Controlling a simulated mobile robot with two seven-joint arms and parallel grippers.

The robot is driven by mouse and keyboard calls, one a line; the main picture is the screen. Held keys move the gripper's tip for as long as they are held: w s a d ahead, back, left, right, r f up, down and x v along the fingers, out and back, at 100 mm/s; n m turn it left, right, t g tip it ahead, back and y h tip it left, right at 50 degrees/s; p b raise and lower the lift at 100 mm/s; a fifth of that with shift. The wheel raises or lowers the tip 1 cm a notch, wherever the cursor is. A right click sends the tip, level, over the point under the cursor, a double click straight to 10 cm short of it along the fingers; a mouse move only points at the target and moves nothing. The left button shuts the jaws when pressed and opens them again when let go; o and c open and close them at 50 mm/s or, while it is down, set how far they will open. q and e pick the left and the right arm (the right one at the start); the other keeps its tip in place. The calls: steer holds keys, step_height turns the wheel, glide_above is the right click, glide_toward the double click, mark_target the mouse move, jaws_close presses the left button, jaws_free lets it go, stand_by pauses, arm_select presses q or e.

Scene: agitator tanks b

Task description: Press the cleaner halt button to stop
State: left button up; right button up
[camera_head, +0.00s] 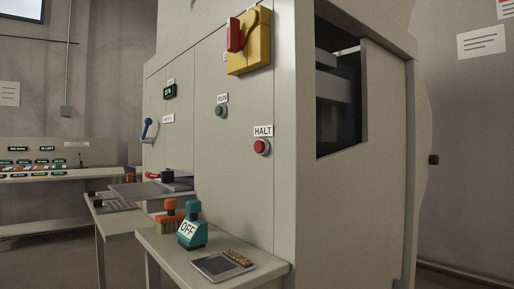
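A round red button (261,146) sits on the front panel of a tall beige cabinet (240,190). A white label reading HALT (263,131) is just above it. A green button (220,111) with a RUN label (222,99) is up and to the left on the same panel. I cannot tell whether either button is pressed in. Neither of my grippers shows in the head view, and nothing covers the red button.
A yellow box with a red handle (249,40) juts out above the buttons. A lower bench and a control desk (50,186) stand at the left.

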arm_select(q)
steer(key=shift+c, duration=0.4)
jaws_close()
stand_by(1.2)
